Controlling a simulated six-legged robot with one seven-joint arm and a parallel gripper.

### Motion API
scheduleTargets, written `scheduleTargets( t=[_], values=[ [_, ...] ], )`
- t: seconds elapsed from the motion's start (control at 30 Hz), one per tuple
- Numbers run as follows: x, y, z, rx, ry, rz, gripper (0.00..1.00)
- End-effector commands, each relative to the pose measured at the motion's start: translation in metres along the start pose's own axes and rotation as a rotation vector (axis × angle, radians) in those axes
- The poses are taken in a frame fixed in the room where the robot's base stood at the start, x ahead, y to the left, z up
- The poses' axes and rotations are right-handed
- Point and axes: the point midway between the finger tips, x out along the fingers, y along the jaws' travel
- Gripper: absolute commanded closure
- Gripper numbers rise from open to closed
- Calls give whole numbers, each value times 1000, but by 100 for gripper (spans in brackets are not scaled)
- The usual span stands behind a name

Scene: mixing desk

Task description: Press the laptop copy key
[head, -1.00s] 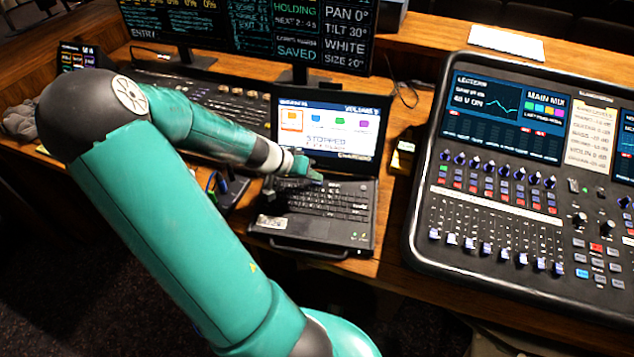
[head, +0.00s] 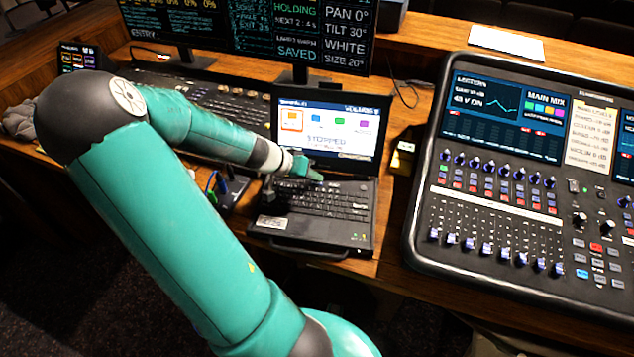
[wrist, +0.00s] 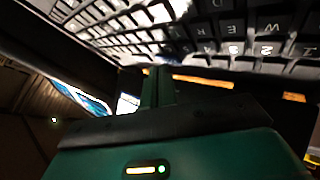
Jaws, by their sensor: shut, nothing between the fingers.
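The black laptop (head: 362,215) stands open on the wooden desk, its screen (head: 328,125) lit with a row of coloured icons and what looks like STOPPED below. Its keyboard (head: 325,200) faces me. My gripper (wrist: 160,75) is shut and empty, its fingers close together in front of the keyboard in the wrist view. In the head view, my gripper's green hand (head: 303,168) is over the back left of the keyboard. Light-lettered keys (wrist: 235,47) show past the fingers. I cannot tell which key is the copy key, or whether the fingertips touch any key.
A large mixing console (head: 500,225) stands close to the laptop's right. A smaller control board (head: 215,100) lies behind my arm on the left, with monitors (head: 300,35) above. A white sheet (head: 506,43) lies at the back.

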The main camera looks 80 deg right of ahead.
Motion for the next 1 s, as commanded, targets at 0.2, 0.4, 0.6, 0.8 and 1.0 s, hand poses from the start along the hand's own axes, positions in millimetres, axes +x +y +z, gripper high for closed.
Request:
scheduleTargets(
  t=[0.2, 0.4, 0.6, 0.8, 1.0],
  values=[
    [-7, 5, -5, 2, 0, -1, 100],
    [-7, 5, -5, 1, 0, 0, 100],
    [-11, 8, -8, 2, 1, -1, 100],
    [-24, 17, -18, 2, 1, -2, 100],
    [-37, 26, -27, 2, 2, -3, 100]
  ],
)
